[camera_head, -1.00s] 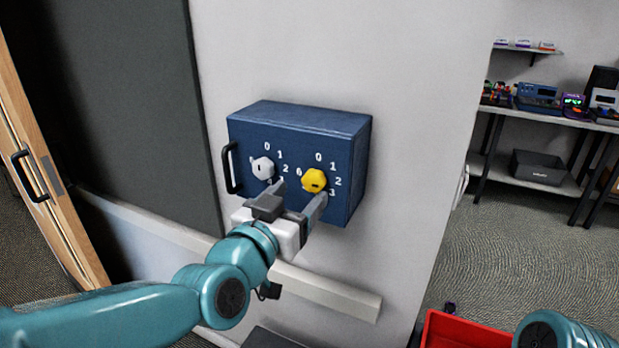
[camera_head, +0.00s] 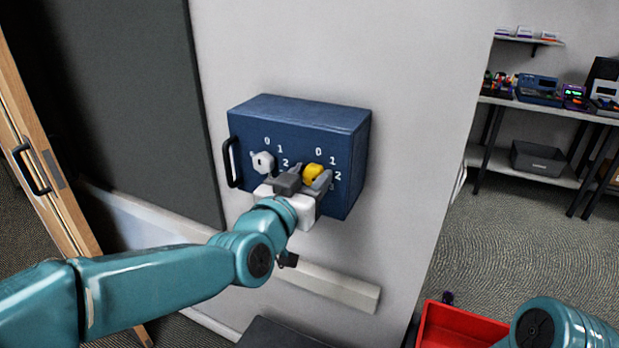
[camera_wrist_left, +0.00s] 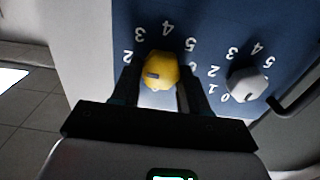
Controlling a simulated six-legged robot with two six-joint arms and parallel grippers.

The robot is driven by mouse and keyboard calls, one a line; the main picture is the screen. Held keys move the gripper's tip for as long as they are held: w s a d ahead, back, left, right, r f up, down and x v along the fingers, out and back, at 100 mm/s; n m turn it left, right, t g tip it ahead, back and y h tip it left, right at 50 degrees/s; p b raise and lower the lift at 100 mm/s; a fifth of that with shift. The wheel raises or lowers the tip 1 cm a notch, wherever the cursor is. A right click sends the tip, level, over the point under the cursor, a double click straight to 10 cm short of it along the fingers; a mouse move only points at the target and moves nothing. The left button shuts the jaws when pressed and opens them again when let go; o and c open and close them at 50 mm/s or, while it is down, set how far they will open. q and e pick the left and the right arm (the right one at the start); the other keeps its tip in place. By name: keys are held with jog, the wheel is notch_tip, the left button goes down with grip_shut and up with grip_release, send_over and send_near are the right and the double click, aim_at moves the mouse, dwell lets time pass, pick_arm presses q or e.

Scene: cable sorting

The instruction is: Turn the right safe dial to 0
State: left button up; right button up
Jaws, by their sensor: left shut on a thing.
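A blue safe (camera_head: 290,115) is fixed to the wall, with two dials on its front. The right dial (camera_head: 312,171) is yellow, and numbers such as 0, 1 and 2 show around it. My left gripper (camera_head: 304,184) is at the yellow dial with its fingers on either side, shut on it. In the left wrist view the yellow dial (camera_wrist_left: 160,70) sits between the two dark fingers (camera_wrist_left: 158,88), with a dark mark on its face. The left dial (camera_head: 263,162) is white and free. My right gripper is out of view.
The safe has a black handle (camera_head: 232,162) on its left side. A pale rail (camera_head: 325,287) runs along the wall below. A red bin (camera_head: 462,326) stands at the lower right. Shelves (camera_head: 545,108) with devices are at the far right.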

pick_arm(q)
jog(key=shift+f+n+b, duration=0.2)
jog(key=shift+n+b, duration=0.4)
jog(key=shift+b, duration=0.45)
jog(key=n+b, duration=0.4)
jog(key=shift+a, duration=0.1)
jog(key=shift+n+b, duration=0.9)
jog(key=shift+n, duration=0.2)
jog(key=n+b, duration=0.2)
jog(key=n, duration=0.3)
jog(key=shift+a+b, duration=0.1)
jog(key=shift+b, duration=0.25)
jog(key=shift+w+n+b, duration=0.1)
jog(key=shift+n+b, duration=0.7)
jog(key=shift+n, duration=1.9)
jog(key=o, duration=1)
